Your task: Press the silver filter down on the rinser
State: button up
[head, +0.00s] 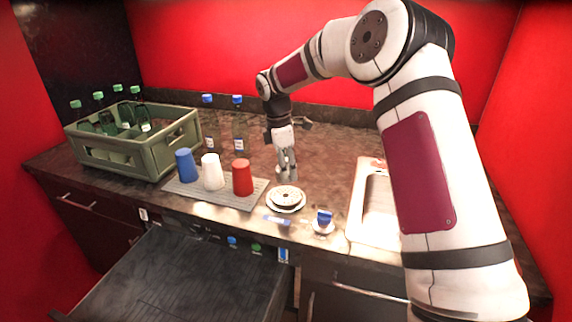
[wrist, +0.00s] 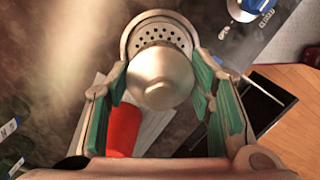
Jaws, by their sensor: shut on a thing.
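The silver filter (wrist: 160,80) shows in the wrist view as a rounded metal piece between my green-padded fingers. My gripper (head: 286,170) is shut on it and points down over the counter. In the head view the filter is too small to tell from the fingers. The rinser (head: 286,198), a round pale disc with holes, sits on the counter just in front of and below my gripper. In the wrist view the rinser (wrist: 160,36) shows beyond the filter, which hides part of it. I cannot tell whether they touch.
A grey mat (head: 190,190) left of the rinser holds blue, white and red cups (head: 242,177). A green bottle crate (head: 160,150) stands farther left. A small blue-and-white item (head: 323,221) and a sink (head: 368,215) lie to the right. An open drawer (head: 180,285) is below.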

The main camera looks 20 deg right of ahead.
aim_at(287, 195)
jog(key=shift+f+b, duration=0.35)
jog(key=shift+f, duration=2.5)
jog(key=shift+f+b, duration=0.35)
jog(key=shift+f, duration=0.4)
dwell(0.5)
jog(key=shift+r, duration=0.1)
jog(key=shift+r+p, duration=0.4)
jog(key=shift+r, duration=4.05)
jog(key=shift+s, duration=0.1)
